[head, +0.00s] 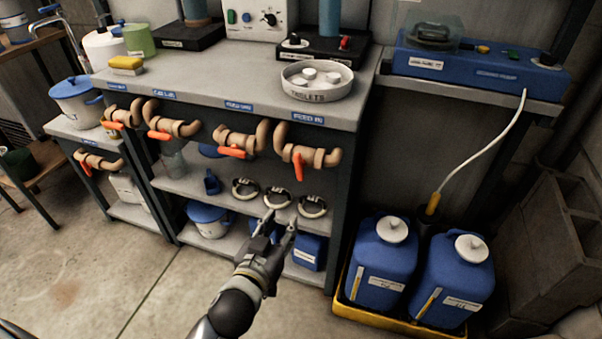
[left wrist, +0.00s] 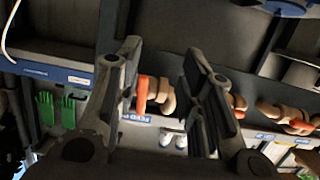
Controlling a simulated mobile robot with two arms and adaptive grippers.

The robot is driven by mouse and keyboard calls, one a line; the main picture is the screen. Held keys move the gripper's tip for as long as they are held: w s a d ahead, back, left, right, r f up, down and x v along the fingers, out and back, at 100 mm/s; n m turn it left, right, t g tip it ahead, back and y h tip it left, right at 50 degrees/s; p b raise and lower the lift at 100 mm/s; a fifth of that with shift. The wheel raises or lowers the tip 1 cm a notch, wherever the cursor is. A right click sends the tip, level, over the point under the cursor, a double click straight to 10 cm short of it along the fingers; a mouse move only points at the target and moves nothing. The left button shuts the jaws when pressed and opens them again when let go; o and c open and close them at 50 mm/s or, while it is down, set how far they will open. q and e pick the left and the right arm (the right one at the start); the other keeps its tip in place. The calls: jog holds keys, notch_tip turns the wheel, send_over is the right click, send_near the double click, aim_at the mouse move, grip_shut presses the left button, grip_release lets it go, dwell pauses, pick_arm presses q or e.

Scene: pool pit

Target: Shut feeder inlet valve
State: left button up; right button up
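The valve under the "FEED IN" label (head: 307,118) is a beige pipe valve (head: 320,158) at the right end of the bench front. Its orange handle (head: 298,167) hangs down, crosswise to the sideways pipe run. My left gripper (head: 280,222) is below this valve, apart from it, fingers pointing toward the shelves. In the left wrist view the left gripper (left wrist: 160,50) is open and empty. The picture there is upside down, and an orange handle (left wrist: 142,93) shows between the fingers, beyond them. My right gripper is not in view.
Similar valves with orange handles stand left, including the neighbouring one (head: 232,152). Round clamps (head: 279,197) sit on the shelf behind my gripper. A tablet tray (head: 316,92) stands above the valve. Blue canisters (head: 380,262) stand at right in a yellow tray (head: 345,308).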

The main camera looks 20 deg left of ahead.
aim_at(297, 167)
pick_arm(q)
notch_tip(297, 167, up, 8)
jog(key=t, duration=0.2)
jog(key=shift+n, duration=0.3)
jog(key=w, duration=0.8)
jog(key=shift+w+d+r, duration=0.25)
jog(key=shift+w+d, duration=0.05)
jog(key=shift+w, duration=0.75)
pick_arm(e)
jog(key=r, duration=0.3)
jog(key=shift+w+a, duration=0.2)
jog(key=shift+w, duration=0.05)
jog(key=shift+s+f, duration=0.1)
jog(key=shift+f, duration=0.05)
pick_arm(q)
jog(key=shift+c, duration=1.3)
grip_shut()
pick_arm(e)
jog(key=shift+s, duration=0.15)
